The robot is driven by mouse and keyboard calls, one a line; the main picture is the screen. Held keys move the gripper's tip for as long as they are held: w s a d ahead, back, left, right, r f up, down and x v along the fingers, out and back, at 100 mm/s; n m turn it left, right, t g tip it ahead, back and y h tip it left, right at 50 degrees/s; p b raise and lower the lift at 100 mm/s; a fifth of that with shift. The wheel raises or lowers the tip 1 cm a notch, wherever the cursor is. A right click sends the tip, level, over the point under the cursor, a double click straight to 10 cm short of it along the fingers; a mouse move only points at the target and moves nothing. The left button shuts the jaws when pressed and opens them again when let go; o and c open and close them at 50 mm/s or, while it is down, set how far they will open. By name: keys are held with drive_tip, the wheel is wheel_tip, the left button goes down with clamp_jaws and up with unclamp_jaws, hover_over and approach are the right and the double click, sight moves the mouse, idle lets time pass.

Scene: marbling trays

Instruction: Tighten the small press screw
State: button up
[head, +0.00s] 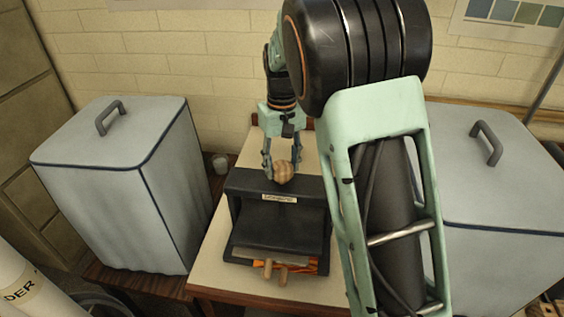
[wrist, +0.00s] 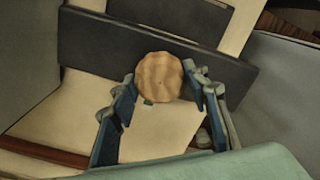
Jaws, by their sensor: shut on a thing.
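The small press (head: 277,216) is a dark box-like frame on the table, with a label on its upper edge. Its screw has a round, lobed wooden knob (head: 284,173) above the top bar; the screw shaft is hidden. My gripper (head: 283,171) points down at the knob, with its fingers around it. In the wrist view the knob (wrist: 159,76) sits between the two blue fingers (wrist: 160,85) of my gripper, which is shut on it. The dark top bar (wrist: 85,45) of the press lies beneath the knob.
Grey lidded bins stand at left (head: 110,180) and right (head: 490,190) of the pale table (head: 215,265). Wooden handles (head: 268,270) stick out at the press's front. A brick wall is behind.

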sight(282, 166)
drive_tip(key=m+p, duration=0.1)
drive_tip(key=m, duration=0.5)
drive_tip(key=m+p, duration=0.1)
drive_tip(key=m, duration=0.5)
drive_tip(key=shift+p, duration=0.3)
drive_tip(key=shift+m, duration=0.4)
drive_tip(key=o, duration=1.2)
drive_tip(key=shift+c, duration=0.2)
wheel_tip(282, 166, up, 12)
